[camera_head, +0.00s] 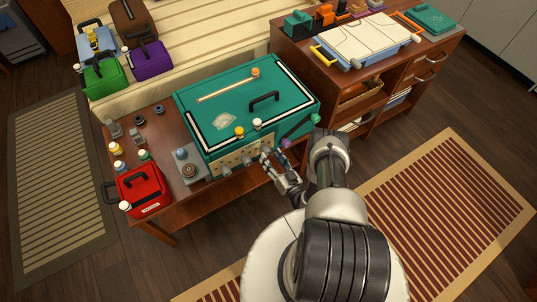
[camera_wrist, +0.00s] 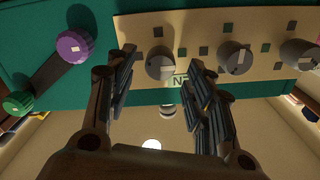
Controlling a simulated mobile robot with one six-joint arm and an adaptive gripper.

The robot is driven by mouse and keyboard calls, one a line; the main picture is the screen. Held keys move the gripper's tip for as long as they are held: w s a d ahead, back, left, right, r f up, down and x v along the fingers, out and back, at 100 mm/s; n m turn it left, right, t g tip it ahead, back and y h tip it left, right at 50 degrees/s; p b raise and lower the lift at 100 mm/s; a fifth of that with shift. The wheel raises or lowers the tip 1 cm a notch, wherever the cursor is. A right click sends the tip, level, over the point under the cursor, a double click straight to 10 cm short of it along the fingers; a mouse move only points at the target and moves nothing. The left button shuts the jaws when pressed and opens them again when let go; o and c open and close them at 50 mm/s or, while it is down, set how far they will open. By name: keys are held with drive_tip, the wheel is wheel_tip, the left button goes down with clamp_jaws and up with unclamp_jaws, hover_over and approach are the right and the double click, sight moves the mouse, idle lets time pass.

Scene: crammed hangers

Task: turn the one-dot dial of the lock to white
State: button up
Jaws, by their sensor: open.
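The lock is a cream panel (camera_head: 236,159) with grey dials on the front of a teal case (camera_head: 200,128). In the wrist view the panel (camera_wrist: 197,24) shows three grey dials: one between my fingertips (camera_wrist: 160,64), a middle one (camera_wrist: 233,58) and a right one (camera_wrist: 299,54). Small dark and green squares lie around them. I cannot make out dot marks or which dial has one dot. My gripper (camera_head: 266,157) is open at the panel's right end. In the wrist view its fingers (camera_wrist: 161,57) stand either side of the leftmost visible dial; contact is unclear.
A dark bar with a purple knob (camera_wrist: 75,48) and a green knob (camera_wrist: 18,103) sits beside the panel. A red case (camera_head: 143,190) and a grey-based dial unit (camera_head: 190,171) stand left of the teal case. A wooden cabinet (camera_head: 390,80) is at right.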

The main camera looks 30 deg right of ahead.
sight(269, 154)
drive_tip(key=shift+w, duration=1.5)
drive_tip(key=c, duration=1.1)
drive_tip(key=shift+o, duration=0.2)
